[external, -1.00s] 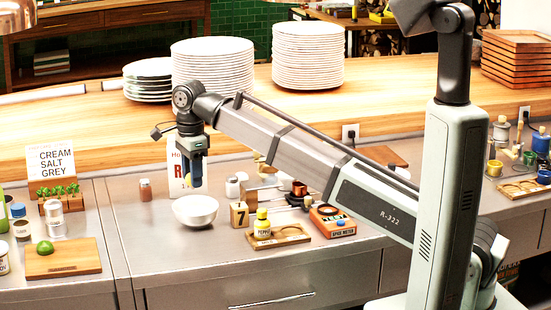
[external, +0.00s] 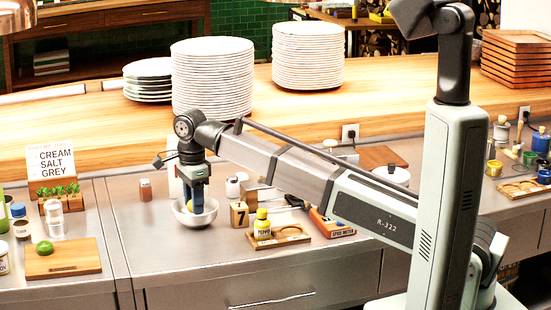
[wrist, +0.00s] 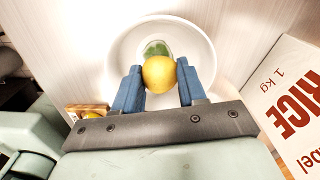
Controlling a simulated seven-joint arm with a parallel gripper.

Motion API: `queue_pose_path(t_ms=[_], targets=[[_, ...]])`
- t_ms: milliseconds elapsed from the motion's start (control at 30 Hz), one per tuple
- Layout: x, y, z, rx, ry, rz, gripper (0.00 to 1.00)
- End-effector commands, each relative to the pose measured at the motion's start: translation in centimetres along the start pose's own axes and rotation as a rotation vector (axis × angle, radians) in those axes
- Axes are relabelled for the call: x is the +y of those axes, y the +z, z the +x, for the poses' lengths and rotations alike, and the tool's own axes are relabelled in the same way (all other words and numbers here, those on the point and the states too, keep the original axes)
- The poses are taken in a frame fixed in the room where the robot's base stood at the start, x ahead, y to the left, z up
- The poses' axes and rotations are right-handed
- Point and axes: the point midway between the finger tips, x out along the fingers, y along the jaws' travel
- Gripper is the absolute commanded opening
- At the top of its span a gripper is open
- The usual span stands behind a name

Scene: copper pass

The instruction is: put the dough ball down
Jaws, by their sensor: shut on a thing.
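A round yellow ball, which I take as the dough ball (wrist: 159,74), sits between the blue fingers of my gripper (wrist: 158,82), one finger on each side. My gripper is shut on it. In the external view my gripper (external: 197,205) points straight down into the white bowl (external: 209,218), and a bit of yellow shows at the fingertips. The bowl also shows in the wrist view (wrist: 201,50), with a green thing (wrist: 155,48) inside, partly hidden by the ball. I cannot tell whether the ball touches anything in the bowl.
A rice box (wrist: 290,105) stands close on the right in the wrist view. In the external view a number 7 block (external: 239,214) and a yellow pepper bottle (external: 262,224) stand right of the bowl. The steel counter (external: 150,255) in front is clear.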

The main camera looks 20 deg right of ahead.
Motion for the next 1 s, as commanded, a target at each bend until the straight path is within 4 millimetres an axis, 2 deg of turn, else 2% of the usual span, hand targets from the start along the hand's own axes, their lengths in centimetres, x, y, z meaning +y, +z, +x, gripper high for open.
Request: queue_pose_path(t_ms=[267, 300, 600, 1000], targets=[[0.0, 0.0, 0.05, 0.0, 0.0, 0.0, 0.11], [0.0, 0.0, 0.05, 0.0, 0.0, 0.0, 0.44], [-0.01, 0.0, 0.04, 0.0, 0.0, 0.0, 0.7], [-0.01, 0.0, 0.04, 0.0, 0.0, 0.0, 0.7]])
